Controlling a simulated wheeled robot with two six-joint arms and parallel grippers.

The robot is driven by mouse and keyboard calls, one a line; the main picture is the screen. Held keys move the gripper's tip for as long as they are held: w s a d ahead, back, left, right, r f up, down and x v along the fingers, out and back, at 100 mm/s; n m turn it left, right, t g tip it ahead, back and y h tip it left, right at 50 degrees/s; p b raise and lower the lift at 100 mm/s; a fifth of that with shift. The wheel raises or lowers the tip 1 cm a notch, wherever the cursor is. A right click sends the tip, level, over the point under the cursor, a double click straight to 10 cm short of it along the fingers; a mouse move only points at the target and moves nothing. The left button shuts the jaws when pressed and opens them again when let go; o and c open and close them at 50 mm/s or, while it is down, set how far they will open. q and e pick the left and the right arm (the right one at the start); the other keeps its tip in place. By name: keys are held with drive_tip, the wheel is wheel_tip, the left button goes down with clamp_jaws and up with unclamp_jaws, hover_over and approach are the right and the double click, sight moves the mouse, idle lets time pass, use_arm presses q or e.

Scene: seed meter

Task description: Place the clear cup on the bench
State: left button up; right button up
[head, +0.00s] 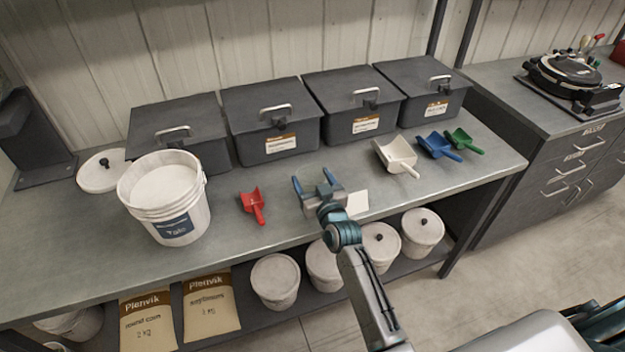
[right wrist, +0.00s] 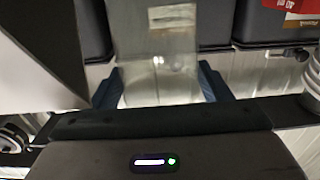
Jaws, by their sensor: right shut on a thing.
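My right gripper (head: 318,188) is over the grey bench (head: 95,235), near the middle of its front part. In the right wrist view, its two blue fingers (right wrist: 157,88) are shut on the clear cup (right wrist: 158,45), one on each side. The cup is see-through, with faint walls and a rounded end close to the palm. In the head view the cup can hardly be made out between the fingers. I cannot tell whether it touches the bench top. My left gripper is not in view.
A red scoop (head: 254,204) and white bucket (head: 187,212) stand left of the gripper. A white card (head: 357,202) lies just right. White (head: 397,154), blue (head: 437,146) and green (head: 463,139) scoops lie farther right. Lidded grey bins (head: 268,107) line the back.

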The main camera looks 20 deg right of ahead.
drive_tip(key=shift+f, duration=0.1)
drive_tip(key=o, duration=0.5)
drive_tip(key=shift+f, duration=0.1)
drive_tip(key=o, duration=0.4)
drive_tip(key=shift+o, duration=0.2)
